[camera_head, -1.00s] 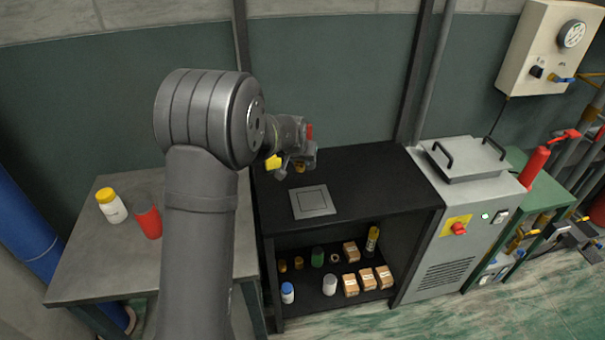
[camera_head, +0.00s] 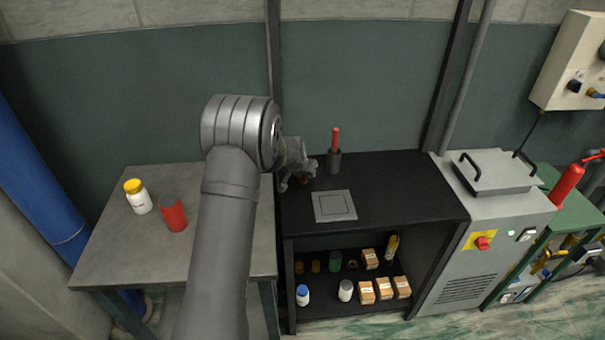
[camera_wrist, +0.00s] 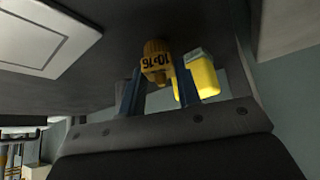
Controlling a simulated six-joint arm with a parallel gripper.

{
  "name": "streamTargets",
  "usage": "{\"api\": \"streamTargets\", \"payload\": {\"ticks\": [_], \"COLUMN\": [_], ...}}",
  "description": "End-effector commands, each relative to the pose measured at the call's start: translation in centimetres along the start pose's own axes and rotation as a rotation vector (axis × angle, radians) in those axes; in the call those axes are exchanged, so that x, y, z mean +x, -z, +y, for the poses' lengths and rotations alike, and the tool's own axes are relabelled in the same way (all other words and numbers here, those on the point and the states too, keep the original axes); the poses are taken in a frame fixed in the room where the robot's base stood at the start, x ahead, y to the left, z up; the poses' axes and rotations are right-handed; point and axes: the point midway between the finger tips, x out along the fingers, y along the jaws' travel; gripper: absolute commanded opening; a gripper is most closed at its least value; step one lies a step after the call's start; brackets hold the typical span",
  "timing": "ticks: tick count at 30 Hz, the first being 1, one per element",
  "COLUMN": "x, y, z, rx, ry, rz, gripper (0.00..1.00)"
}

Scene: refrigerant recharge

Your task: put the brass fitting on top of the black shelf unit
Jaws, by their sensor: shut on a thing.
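The brass fitting (camera_wrist: 155,56) is a small yellow-gold knurled piece with dark markings, seen between my fingers in the wrist view. My gripper (camera_wrist: 158,82) is shut on it. In the head view my gripper (camera_head: 303,176) is low over the back left of the black shelf unit's top (camera_head: 405,190), with a bit of the fitting (camera_head: 304,181) showing under it. The fitting is close to the black top; I cannot tell whether it touches.
A yellow object (camera_wrist: 200,78) is beside the fitting in the wrist view. A dark cup (camera_head: 333,163) with a red-handled item stands just right of my gripper. A grey square plate (camera_head: 335,206) lies in front. The top's right side is clear.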

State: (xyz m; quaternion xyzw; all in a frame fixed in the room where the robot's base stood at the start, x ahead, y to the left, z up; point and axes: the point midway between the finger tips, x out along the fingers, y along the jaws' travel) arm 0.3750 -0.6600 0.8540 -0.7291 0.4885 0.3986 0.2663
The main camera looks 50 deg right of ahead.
Motion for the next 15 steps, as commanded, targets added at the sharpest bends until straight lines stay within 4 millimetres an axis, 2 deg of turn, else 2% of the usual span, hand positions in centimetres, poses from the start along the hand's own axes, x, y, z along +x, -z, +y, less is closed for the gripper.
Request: {"api": "streamTargets", "payload": {"ticks": [6,7,10,15], "x": [0.23,0.27,0.23,0.22], "y": [-0.14,-0.18,-0.15,-0.14], "z": [0.02,0.02,0.02,0.02], "rx": [0.0,0.0,0.0,0.0], "ry": [0.0,0.0,0.0,0.0], "rz": [0.0,0.0,0.0,0.0], "gripper": [0.05,0.32,0.52,0.52]}}
